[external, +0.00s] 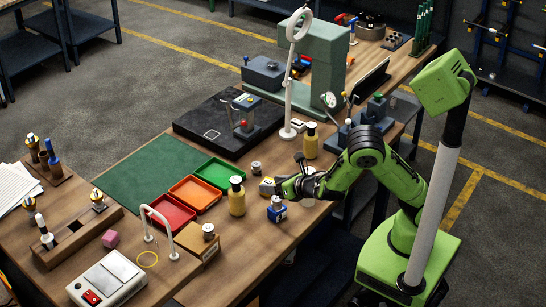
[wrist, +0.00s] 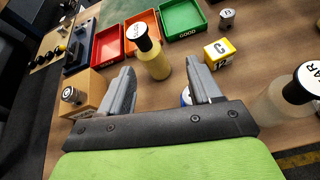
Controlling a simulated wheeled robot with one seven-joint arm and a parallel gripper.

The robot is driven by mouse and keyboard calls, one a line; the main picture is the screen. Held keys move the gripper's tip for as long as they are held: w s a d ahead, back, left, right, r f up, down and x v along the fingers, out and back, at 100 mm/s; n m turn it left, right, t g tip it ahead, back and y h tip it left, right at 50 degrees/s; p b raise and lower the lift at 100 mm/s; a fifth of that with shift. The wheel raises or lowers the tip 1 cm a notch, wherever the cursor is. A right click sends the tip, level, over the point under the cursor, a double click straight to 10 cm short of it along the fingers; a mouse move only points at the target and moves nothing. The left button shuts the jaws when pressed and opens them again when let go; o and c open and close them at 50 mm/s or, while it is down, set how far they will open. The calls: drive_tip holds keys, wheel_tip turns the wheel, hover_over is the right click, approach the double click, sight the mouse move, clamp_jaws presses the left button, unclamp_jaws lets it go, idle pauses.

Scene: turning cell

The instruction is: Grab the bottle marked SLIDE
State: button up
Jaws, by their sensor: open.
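A yellow bottle (wrist: 153,62) with a dark-sided, white-topped cap stands upright ahead of my gripper (wrist: 160,74) in the wrist view, between the lines of the two fingers. In the external view a yellow bottle (external: 237,200) stands beside the trays, left of my gripper (external: 284,188). A paler bottle (wrist: 283,103) at the right of the wrist view has a cap whose visible letters end in "AR". Another yellow bottle (external: 310,146) stands farther back. My gripper is open and empty.
Red (external: 172,217), orange (external: 195,194) and green (external: 220,174) trays lie behind the near bottle. A wooden box (wrist: 92,98) lies at left.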

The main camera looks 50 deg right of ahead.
sight(233, 185)
drive_tip(key=w+a+f+n, duration=0.1)
drive_tip(key=w+f, duration=0.1)
drive_tip(key=w, duration=0.3)
drive_tip(key=w+a+f+p, duration=0.1)
drive_tip(key=w+f, duration=0.1)
drive_tip(key=w, duration=0.3)
drive_tip(key=w+a+f+n+y, duration=0.1)
drive_tip(key=w+f, duration=0.1)
drive_tip(key=w, duration=0.2)
drive_tip(key=shift+w+a+n, duration=0.1)
drive_tip(key=shift+w+n, duration=0.2)
drive_tip(key=shift+w, duration=0.1)
drive_tip(key=shift+s+r, duration=0.1)
drive_tip(key=shift+c, duration=0.8)
clamp_jaws()
